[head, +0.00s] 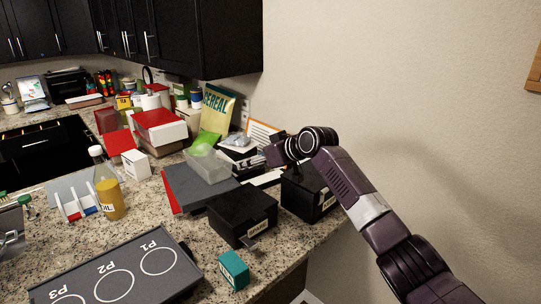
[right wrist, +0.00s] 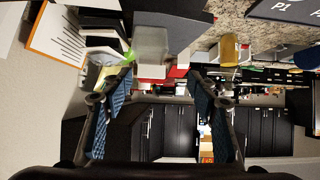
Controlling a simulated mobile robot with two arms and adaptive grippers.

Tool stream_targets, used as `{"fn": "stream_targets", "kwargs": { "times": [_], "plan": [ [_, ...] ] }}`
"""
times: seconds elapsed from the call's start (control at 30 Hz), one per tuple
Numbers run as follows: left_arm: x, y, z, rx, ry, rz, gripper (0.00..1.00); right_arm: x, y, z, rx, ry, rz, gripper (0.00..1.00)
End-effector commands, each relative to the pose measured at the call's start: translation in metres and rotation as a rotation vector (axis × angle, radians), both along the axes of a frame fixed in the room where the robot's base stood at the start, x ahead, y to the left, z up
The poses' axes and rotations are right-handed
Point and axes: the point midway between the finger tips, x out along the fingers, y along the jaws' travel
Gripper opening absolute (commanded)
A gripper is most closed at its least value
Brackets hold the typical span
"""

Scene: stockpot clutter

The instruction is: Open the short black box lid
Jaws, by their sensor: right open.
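Two black boxes with pale front labels stand near the counter's right side. The nearer one (head: 242,212) looks the lower of the two, and its lid appears shut. The other black box (head: 302,196) stands behind and to its right, partly covered by my right arm. My right gripper (head: 273,154) is above and behind the boxes, pointing left. In the right wrist view its two blue-padded fingers (right wrist: 160,80) are spread apart with nothing held between them. Neither black box shows clearly in that view. My left gripper is out of view.
A clear container (head: 208,163) and a dark grey flat item (head: 200,187) lie left of the boxes. A teal box (head: 233,269) sits in front, near the counter edge. An oil bottle (head: 108,188) and P1–P3 tray (head: 125,262) are further left. Clutter crowds the back.

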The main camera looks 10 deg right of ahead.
Motion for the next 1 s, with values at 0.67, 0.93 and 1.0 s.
{"fn": "stream_targets", "kwargs": {
  "times": [0.67, 0.93, 1.0],
  "plan": [
    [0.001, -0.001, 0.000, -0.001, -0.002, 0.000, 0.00, -0.061, -0.045, 0.047, 0.002, -0.004, -0.001, 0.54],
    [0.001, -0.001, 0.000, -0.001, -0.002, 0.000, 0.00, -0.066, -0.047, 0.049, 0.002, -0.002, 0.000, 0.54],
    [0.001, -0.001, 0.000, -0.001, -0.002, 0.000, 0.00, -0.066, -0.047, 0.049, 0.002, -0.002, 0.000, 0.54]
  ]
}}
